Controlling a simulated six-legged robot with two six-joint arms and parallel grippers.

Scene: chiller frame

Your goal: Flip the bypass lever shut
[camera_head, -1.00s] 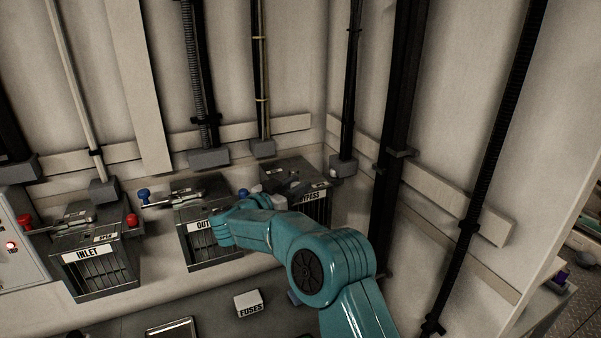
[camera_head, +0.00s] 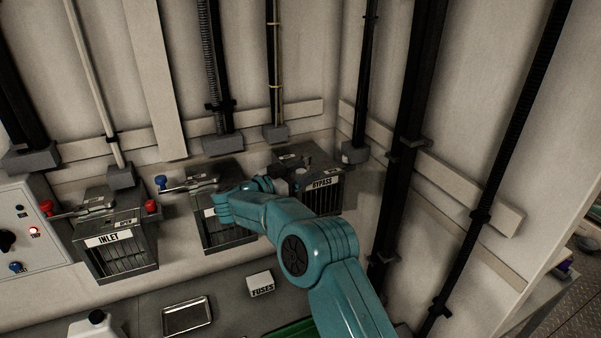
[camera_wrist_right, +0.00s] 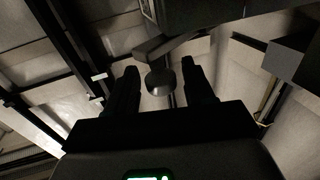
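The bypass box (camera_head: 325,198), a dark slatted case labelled BYPASS, stands at the back near the corner in the head view. My right gripper (camera_head: 286,182) is at its left front side, partly hidden by my own teal wrist. In the right wrist view, the gripper's two dark fingers (camera_wrist_right: 159,84) are spread apart. A dark rounded lever knob (camera_wrist_right: 160,82) sits between them, with a visible gap on each side. An arm (camera_wrist_right: 165,43) runs from the knob toward a dark box above. In the head view the bypass lever is mostly hidden. My left gripper is not in view.
The outlet box (camera_head: 226,233) with a blue-knobbed lever (camera_head: 161,182) stands left of the bypass box, close to my wrist. The inlet box (camera_head: 122,254) with red knobs is farther left. A fuses box (camera_head: 261,284) and metal tray (camera_head: 187,316) lie in front. Vertical pipes line the walls.

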